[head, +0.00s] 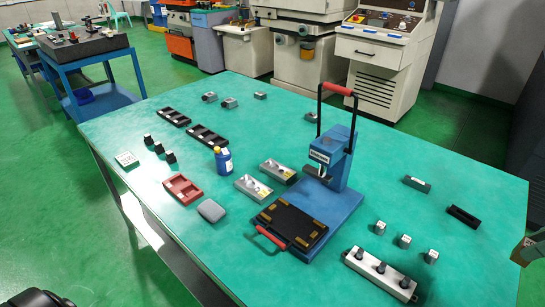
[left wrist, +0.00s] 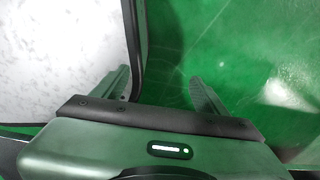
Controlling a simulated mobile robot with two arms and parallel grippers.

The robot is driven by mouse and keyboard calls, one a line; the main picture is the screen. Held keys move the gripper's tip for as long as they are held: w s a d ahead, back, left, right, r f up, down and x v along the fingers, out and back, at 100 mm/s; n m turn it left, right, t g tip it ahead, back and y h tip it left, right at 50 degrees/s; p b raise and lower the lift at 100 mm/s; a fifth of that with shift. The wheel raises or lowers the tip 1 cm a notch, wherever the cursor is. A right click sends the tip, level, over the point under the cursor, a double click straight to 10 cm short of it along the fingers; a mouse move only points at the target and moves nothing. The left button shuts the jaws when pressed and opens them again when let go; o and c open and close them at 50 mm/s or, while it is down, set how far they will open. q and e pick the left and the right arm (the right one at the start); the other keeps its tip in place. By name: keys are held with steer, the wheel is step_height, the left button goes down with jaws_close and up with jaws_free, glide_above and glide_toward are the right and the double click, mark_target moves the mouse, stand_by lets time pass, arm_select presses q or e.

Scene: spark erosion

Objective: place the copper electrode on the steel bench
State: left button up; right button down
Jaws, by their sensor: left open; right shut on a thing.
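At the right edge of the head view a brown, copper-coloured piece (head: 525,251) shows, cut off by the frame. I take it to be the copper electrode in my right gripper (head: 529,242), which is shut on it beside the right edge of the green-topped bench (head: 300,120). Most of that gripper is out of frame. No label shows which bench is the steel one; the green-topped bench has metal legs. My left gripper (left wrist: 160,88) is open and empty in the left wrist view, above green floor, beside a pale speckled panel.
A blue press (head: 335,165) with red-handled frame stands on the bench. Around it are a blue bottle (head: 223,160), a red tray (head: 182,189), black trays, small metal blocks and a grey holder (head: 380,275). Bare green surface shows at the right. Machines stand behind.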

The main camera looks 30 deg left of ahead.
steer(key=shift+w+d+r+n, duration=0.15)
steer(key=shift+r+n, duration=0.15)
steer(key=shift+r, duration=0.15)
steer(key=shift+w+d+r+n, duration=0.15)
steer(key=shift+r+n, duration=0.15)
steer(key=shift+r, duration=0.15)
steer(key=shift+s+r, duration=0.1)
steer(key=shift+r, duration=0.1)
step_height(320, 180, down, 20)
steer(key=shift+f, duration=0.1)
arm_select(q)
steer(key=shift+d+f, duration=0.25)
steer(key=shift+d, duration=0.45)
arm_select(e)
steer(key=c, duration=1.1)
jaws_free()
steer(key=shift+g, duration=0.3)
